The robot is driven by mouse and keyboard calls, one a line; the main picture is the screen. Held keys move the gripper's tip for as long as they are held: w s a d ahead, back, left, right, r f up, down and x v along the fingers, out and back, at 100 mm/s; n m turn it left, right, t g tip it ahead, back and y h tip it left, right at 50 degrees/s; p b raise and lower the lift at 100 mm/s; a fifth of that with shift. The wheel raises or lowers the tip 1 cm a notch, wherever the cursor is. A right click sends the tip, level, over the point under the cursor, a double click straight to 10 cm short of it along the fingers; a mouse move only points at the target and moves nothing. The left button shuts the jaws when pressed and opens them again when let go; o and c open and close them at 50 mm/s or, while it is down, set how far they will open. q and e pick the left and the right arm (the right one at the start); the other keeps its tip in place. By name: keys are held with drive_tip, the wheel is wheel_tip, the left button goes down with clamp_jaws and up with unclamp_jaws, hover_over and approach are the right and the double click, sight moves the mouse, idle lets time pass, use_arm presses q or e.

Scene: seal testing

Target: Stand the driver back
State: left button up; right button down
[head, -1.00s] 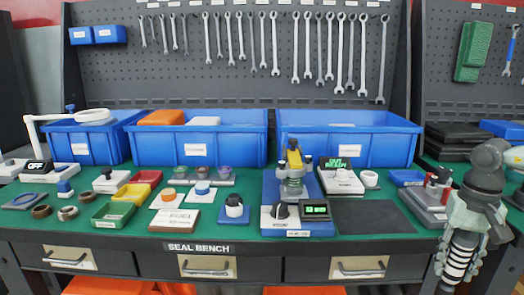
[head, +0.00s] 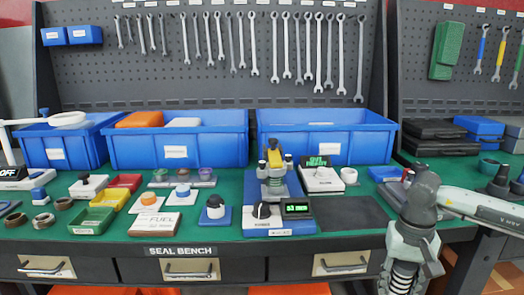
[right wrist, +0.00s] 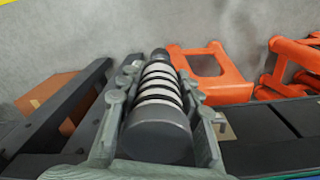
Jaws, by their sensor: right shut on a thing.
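My right gripper (head: 408,270) hangs in front of the bench's right end, below the level of the bench top. It is shut on a dark cylinder with pale rings, which looks like the driver (head: 401,280). In the right wrist view the driver (right wrist: 160,120) lies lengthwise between the two fingers (right wrist: 162,110), its thick, dark round end toward the camera and a narrow dark tip at the far end. The grey block with red-handled pieces at the bench's right end is mostly hidden behind my right arm. My left gripper is not in view.
The green bench top holds a test fixture (head: 275,190) with a lit readout (head: 297,208), a dark mat (head: 352,215) and small trays. Blue bins (head: 325,135) line the back. Drawers (head: 345,265) front the bench. Orange stools (right wrist: 215,75) stand below.

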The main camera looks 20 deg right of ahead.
drive_tip(key=w+a+r+n, duration=0.1)
drive_tip(key=w+a+n, duration=0.2)
drive_tip(key=a, duration=0.7)
drive_tip(key=w+a+r+n, duration=0.2)
drive_tip(key=w+a+n, duration=0.1)
drive_tip(key=a, duration=0.8)
drive_tip(key=shift+w+a+r+n, duration=0.2)
drive_tip(key=shift+w+a+n, duration=0.1)
drive_tip(key=shift+w, duration=0.15)
drive_tip(key=shift+d, duration=0.1)
